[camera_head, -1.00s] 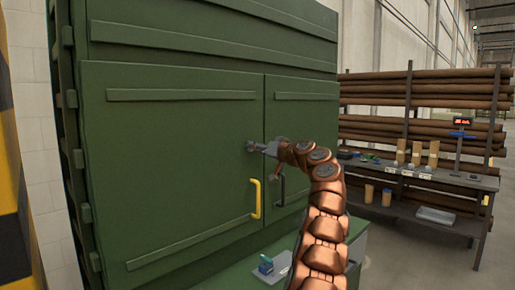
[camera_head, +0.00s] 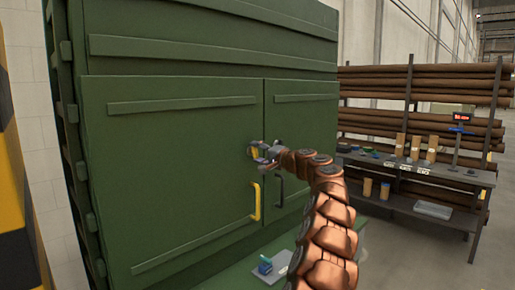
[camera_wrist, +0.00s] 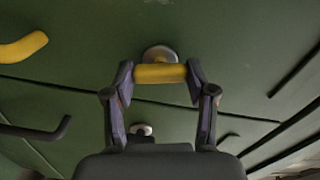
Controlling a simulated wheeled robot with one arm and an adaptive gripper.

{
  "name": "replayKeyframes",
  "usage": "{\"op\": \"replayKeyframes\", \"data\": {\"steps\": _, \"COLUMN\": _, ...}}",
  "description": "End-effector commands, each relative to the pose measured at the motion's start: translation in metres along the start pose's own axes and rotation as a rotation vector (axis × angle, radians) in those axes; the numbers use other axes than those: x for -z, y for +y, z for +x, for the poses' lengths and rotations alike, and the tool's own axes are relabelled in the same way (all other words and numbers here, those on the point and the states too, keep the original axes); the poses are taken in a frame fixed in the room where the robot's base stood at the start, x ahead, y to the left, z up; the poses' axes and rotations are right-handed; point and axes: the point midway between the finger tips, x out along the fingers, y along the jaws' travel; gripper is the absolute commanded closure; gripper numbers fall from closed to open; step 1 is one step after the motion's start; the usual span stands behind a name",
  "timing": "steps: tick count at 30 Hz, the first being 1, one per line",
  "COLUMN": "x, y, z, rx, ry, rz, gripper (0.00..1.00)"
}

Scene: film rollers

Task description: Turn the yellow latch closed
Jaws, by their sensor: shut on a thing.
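The yellow latch (camera_wrist: 160,73) sits on the green cabinet's left door, close to the seam between the doors. Its round grey base (camera_wrist: 160,53) shows just behind it. In the wrist view the yellow bar lies roughly along the seam. My gripper (camera_wrist: 159,77) is shut on the bar, with one dark finger at each end. In the head view a bit of the yellow latch (camera_head: 253,152) shows beside my gripper (camera_head: 265,156), which hides the rest. The left door (camera_head: 175,175) and right door (camera_head: 296,130) look shut.
A yellow handle (camera_head: 256,201) is below the latch on the left door, and a black handle (camera_head: 280,190) on the right door. A small round knob (camera_wrist: 142,129) is across the seam. A shelf with a tray (camera_head: 275,268) lies below; a workbench (camera_head: 420,178) stands right.

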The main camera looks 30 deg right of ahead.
Motion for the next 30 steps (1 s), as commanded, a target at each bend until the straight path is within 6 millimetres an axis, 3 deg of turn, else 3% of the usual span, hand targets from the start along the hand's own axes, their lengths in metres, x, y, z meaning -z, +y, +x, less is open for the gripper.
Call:
{"op": "replayKeyframes", "data": {"steps": 12, "x": 0.0011, "y": 0.0, "z": -0.0002, "rx": 0.0, "ry": 0.002, "rz": 0.202, "gripper": 0.79}}
{"op": "replayKeyframes", "data": {"steps": 29, "x": 0.0009, "y": 0.0013, "z": -0.0004, "rx": 0.0, "ry": 0.002, "rz": 0.231, "gripper": 0.79}}
{"op": "replayKeyframes", "data": {"steps": 30, "x": 0.0009, "y": 0.0013, "z": -0.0004, "rx": 0.0, "ry": 0.002, "rz": 0.231, "gripper": 0.42}}
